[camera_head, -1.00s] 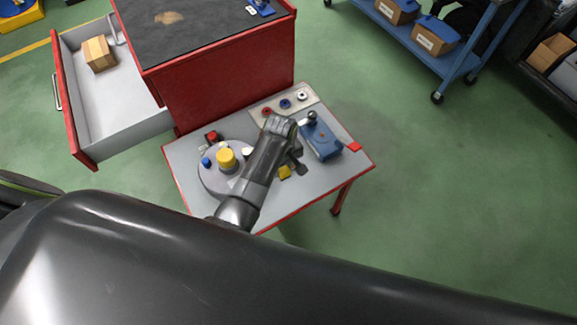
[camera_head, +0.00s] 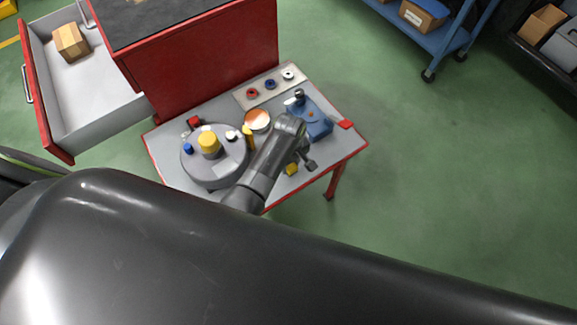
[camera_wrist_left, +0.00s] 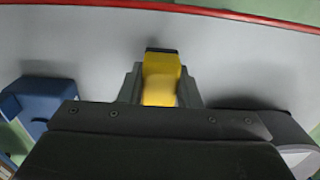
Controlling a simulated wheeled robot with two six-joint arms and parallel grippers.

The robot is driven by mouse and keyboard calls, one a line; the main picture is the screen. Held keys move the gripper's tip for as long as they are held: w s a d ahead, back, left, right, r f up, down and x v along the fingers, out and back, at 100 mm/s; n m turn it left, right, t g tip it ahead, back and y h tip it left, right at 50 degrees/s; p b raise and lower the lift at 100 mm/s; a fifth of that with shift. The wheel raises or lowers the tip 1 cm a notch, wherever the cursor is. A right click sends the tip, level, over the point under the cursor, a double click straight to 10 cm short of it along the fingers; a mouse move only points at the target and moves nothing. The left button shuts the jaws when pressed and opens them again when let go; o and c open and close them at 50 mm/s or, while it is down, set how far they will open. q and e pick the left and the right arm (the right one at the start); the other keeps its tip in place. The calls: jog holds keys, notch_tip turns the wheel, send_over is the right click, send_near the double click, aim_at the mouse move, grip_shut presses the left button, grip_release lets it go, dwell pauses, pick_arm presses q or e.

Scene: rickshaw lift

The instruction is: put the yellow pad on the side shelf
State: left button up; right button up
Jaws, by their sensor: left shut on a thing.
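The yellow pad (camera_head: 292,169) is a small yellow block near the front edge of the red-rimmed grey side shelf (camera_head: 330,158). My left gripper (camera_head: 299,166) is shut on it. In the left wrist view the pad (camera_wrist_left: 160,82) sits between the two fingers of the gripper (camera_wrist_left: 160,95), with a dark strip at its far end. The grey shelf surface (camera_wrist_left: 90,40) lies beyond it. I cannot tell whether the pad touches the shelf. My left arm hides part of the shelf. My right gripper is not in view.
A grey round turntable (camera_head: 224,172) with a yellow cylinder stands at the shelf's left. A blue box (camera_head: 316,122), an orange-topped disc (camera_head: 257,120) and a plate with rings (camera_head: 265,90) lie behind. The red cabinet (camera_head: 200,65) has an open drawer (camera_head: 85,95).

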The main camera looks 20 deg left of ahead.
pick_arm(q)
notch_tip(320, 180, down, 2)
jog(key=shift+f, duration=0.25)
jog(key=shift+f, duration=0.2)
jog(key=o, duration=1.1)
jog(key=shift+r, duration=0.15)
notch_tip(320, 180, up, 11)
jog(key=shift+f+p, duration=0.15)
jog(key=shift+p, duration=0.65)
jog(key=shift+r, duration=0.75)
